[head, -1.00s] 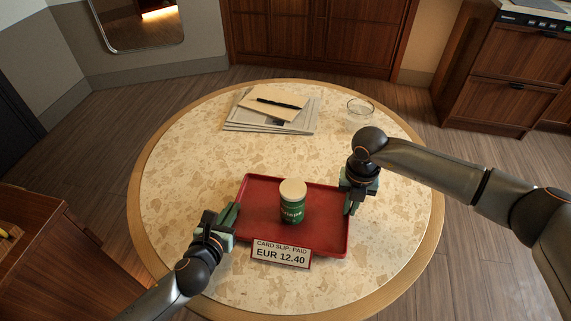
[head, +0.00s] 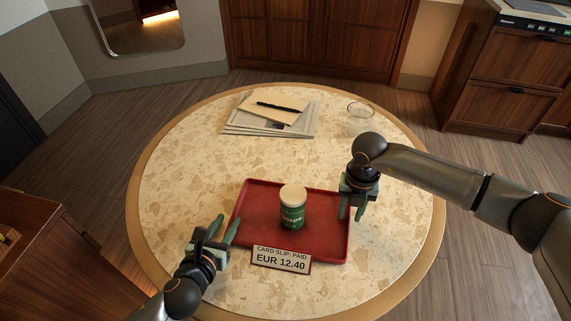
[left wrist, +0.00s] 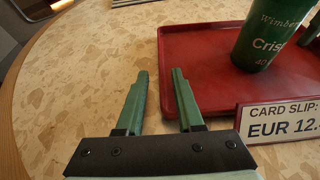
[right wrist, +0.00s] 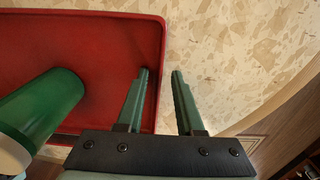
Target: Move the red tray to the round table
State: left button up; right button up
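The red tray (head: 320,243) lies on the round table (head: 180,185), near its front edge. A green crisps can (head: 291,212) with a pale lid stands upright on it. My left gripper (head: 227,220) is open at the tray's left side; in the left wrist view the tray's left edge (left wrist: 163,55) shows by its right finger. My right gripper (head: 351,216) is open at the tray's right side; in the right wrist view the tray's rim (right wrist: 160,60) passes between its fingers. Neither gripper holds anything.
A card slip sign (head: 281,261) reading EUR 12.40 stands at the tray's front edge. Newspapers (head: 240,127) with an envelope and a pen (head: 279,105) lie at the table's back. A glass dish (head: 361,110) is at the back right. The table's left part is clear.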

pick_arm(q)
jog(key=v, duration=0.8)
jog(key=shift+s, duration=0.25)
pick_arm(e)
jog(key=shift+r, duration=0.15)
notch_tip(320, 180, up, 12)
